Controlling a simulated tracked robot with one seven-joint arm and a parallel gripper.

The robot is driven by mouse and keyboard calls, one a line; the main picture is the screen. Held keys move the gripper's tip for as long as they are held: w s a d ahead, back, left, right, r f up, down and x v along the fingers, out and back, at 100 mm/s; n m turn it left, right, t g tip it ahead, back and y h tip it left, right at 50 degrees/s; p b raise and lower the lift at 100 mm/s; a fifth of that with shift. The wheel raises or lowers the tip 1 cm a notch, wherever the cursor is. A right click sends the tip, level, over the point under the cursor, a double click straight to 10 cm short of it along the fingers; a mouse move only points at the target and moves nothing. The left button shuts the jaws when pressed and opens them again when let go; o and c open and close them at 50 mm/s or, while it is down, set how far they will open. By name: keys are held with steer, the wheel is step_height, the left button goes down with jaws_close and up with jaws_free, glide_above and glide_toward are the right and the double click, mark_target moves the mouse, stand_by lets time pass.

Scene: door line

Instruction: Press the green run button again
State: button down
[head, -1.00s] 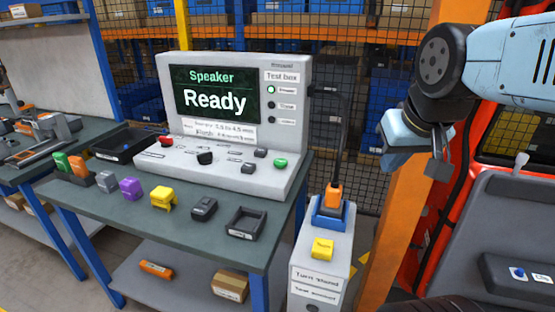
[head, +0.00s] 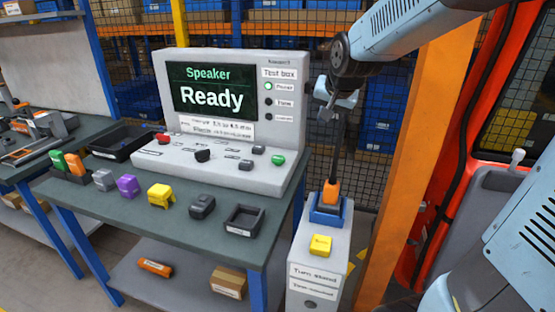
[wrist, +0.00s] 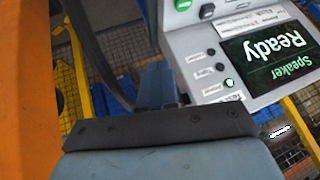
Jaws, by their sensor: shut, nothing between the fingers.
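The green run button (head: 278,160) sits at the right end of the sloped panel of the grey test box (head: 295,120). It also shows at the top edge of the wrist view (wrist: 182,4). The screen (head: 210,88) reads "Speaker" and "Ready". The top indicator lamp (head: 268,87) beside it is lit green. My gripper (head: 331,108) is shut and empty. It is in the air to the right of the test box, higher than the button and apart from it.
An orange connector (head: 330,192) with a dark cable stands in a blue socket on a grey pedestal (head: 318,268) with a yellow block (head: 320,244). An orange post (head: 405,190) rises at right. Coloured adapters and a small black tray (head: 245,220) lie along the bench front.

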steer(key=w+a+f+m, duration=0.2)
steer(key=w+a+f, duration=0.3)
steer(key=w, duration=0.5)
steer(key=m+t+y, duration=0.1)
glide_above(279, 159)
step_height(279, 159, down, 6)
steer(key=shift+r, duration=0.2)
steer(key=shift+f, duration=4.4)
steer(key=shift+f, duration=0.15)
steer(key=shift+s+f, duration=0.1)
steer(key=shift+f, duration=0.1)
steer(key=shift+f, duration=0.5)
steer(key=shift+r, duration=0.95)
